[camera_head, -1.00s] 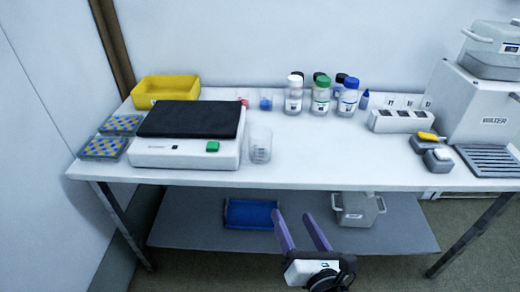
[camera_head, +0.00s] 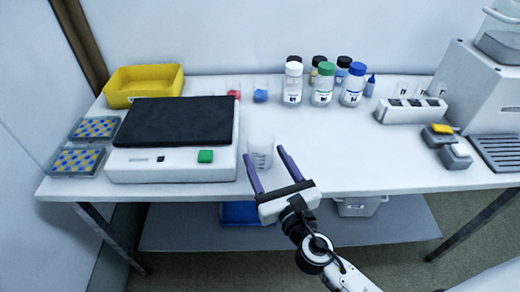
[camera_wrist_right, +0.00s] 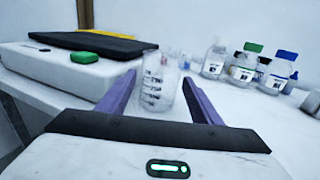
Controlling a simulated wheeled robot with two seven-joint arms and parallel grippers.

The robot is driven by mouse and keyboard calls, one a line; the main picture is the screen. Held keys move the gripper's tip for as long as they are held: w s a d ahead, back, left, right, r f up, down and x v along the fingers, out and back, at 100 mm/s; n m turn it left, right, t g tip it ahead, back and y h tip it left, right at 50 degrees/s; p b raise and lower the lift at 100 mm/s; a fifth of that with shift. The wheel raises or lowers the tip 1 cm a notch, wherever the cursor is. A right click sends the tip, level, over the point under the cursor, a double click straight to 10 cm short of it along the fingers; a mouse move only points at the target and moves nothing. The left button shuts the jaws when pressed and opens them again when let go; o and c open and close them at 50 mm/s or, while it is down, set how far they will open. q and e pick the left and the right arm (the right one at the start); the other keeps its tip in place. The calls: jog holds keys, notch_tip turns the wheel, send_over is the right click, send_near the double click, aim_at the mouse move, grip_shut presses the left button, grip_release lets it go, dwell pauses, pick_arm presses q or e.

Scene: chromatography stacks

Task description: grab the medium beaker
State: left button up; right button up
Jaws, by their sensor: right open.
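A clear glass beaker with dark graduation marks (camera_head: 261,152) stands upright on the white table, just right of the white device with the black top. My right gripper (camera_head: 264,166) is open in front of the beaker at the table's front edge, its purple fingers pointing toward it. In the right wrist view the beaker (camera_wrist_right: 159,84) appears between the two fingers, toward their tips; I cannot tell whether they touch it. Two smaller clear beakers, one with red contents (camera_head: 233,89) and one with blue contents (camera_head: 261,91), stand farther back. My left gripper is out of view.
The white device (camera_head: 130,170) with its green button stands close left of the beaker. Several capped bottles (camera_head: 323,84) stand at the back. A yellow bin (camera_head: 144,81) is at the back left. The table right of the beaker is clear.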

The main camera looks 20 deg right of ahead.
aim_at(256, 138)
jog(key=w, duration=0.5)
jog(key=c, duration=0.8)
jog(key=shift+o, duration=0.2)
